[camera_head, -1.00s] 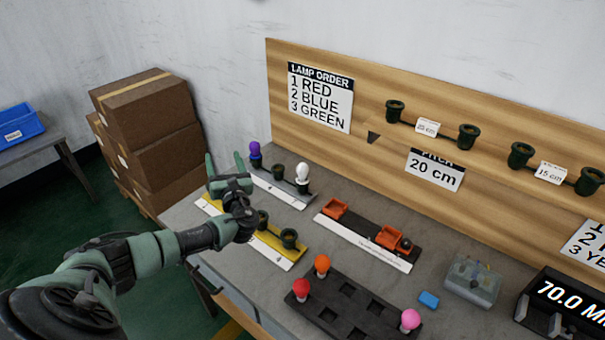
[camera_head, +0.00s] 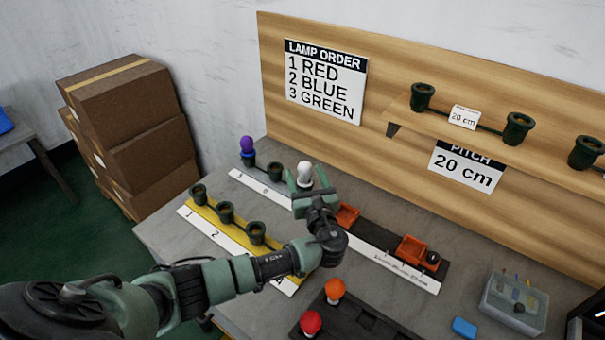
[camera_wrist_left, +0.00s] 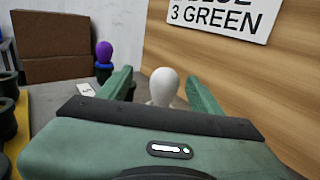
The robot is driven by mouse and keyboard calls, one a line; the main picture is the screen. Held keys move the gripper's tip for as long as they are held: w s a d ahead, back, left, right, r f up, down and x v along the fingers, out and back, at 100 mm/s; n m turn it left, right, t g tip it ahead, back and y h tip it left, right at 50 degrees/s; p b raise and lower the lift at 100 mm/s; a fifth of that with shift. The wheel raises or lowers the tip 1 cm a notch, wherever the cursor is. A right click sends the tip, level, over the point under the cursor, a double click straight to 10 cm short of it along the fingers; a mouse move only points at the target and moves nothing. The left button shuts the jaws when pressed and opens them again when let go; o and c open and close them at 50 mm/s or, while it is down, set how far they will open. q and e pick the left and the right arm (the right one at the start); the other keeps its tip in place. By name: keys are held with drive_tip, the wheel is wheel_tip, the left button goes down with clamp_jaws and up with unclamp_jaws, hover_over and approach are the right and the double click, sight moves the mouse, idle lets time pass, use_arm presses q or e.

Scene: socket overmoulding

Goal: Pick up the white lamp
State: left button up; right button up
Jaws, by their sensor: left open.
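The white lamp (camera_head: 304,172) stands upright at the right end of the grey strip with sockets (camera_head: 236,173), near the back board. My left gripper (camera_head: 301,182) is open, right at the lamp in the head view. In the left wrist view the white lamp (camera_wrist_left: 163,86) shows between the two open fingers (camera_wrist_left: 160,92), a little beyond the palm; its lower part is hidden by the gripper body. I cannot tell whether a finger touches it. My right gripper is not in view.
A purple lamp (camera_head: 247,146) stands at the left end of the same strip. A yellow strip with empty sockets (camera_head: 192,212) lies in front. Orange holders (camera_head: 411,249) sit to the right. A black tray (camera_head: 362,327) holds red and orange lamps. The wooden board (camera_head: 390,70) rises behind.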

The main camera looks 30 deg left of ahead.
sight(303, 163)
use_arm(q)
drive_tip(key=shift+s+d+f+b, duration=0.15)
drive_tip(key=shift+d+f+b, duration=0.2)
drive_tip(key=shift+f+b, duration=0.2)
drive_tip(key=x, duration=0.7)
drive_tip(key=shift+w+d+f, duration=0.1)
drive_tip(key=shift+w+f, duration=0.15)
drive_tip(key=shift+w, duration=0.1)
drive_tip(key=shift+w+a, duration=0.25)
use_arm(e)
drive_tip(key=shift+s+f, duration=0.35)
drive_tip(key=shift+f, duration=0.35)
use_arm(q)
drive_tip(key=shift+c, duration=0.4)
